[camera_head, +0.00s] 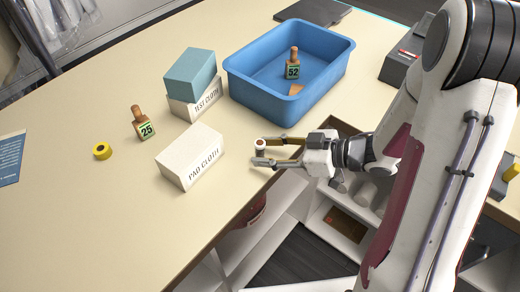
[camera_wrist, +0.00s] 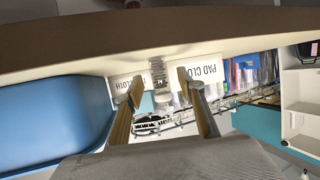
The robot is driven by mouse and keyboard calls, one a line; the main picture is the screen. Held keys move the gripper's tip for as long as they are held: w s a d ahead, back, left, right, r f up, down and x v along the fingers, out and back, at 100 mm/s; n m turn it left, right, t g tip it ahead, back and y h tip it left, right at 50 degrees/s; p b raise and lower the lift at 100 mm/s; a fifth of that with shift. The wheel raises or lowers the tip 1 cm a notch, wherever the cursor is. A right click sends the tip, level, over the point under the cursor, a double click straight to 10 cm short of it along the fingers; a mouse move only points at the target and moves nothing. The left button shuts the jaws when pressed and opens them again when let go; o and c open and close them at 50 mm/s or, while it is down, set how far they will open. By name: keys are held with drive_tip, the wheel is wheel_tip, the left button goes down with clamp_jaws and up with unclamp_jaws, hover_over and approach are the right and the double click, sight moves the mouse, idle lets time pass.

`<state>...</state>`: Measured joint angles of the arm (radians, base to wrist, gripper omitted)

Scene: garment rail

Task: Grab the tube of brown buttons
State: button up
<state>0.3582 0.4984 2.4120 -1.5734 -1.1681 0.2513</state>
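A small pale, clear-looking tube with a brown top (camera_head: 260,145) stands near the table's front edge, beside the pad cloth box. It looks like the tube of brown buttons, but its contents are too small to make out. In the wrist view the ribbed, whitish tube (camera_wrist: 158,73) shows between the two finger ends, with a gap on either side. My gripper (camera_head: 262,152) reaches in level from the right, its fingers apart at the tube. It also shows in the wrist view (camera_wrist: 160,80) and looks open, not closed on the tube.
The white PAD CLOTH box (camera_head: 190,157) stands just left of my fingertips. A blue bin (camera_head: 250,91) holding a bottle marked 52 (camera_head: 293,65) is behind. Further left are a TEST CLOTH box (camera_head: 196,105), a bottle marked 25 (camera_head: 142,124) and a yellow roll (camera_head: 102,151).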

drive_tip(key=shift+x, duration=1.15)
clamp_jaws()
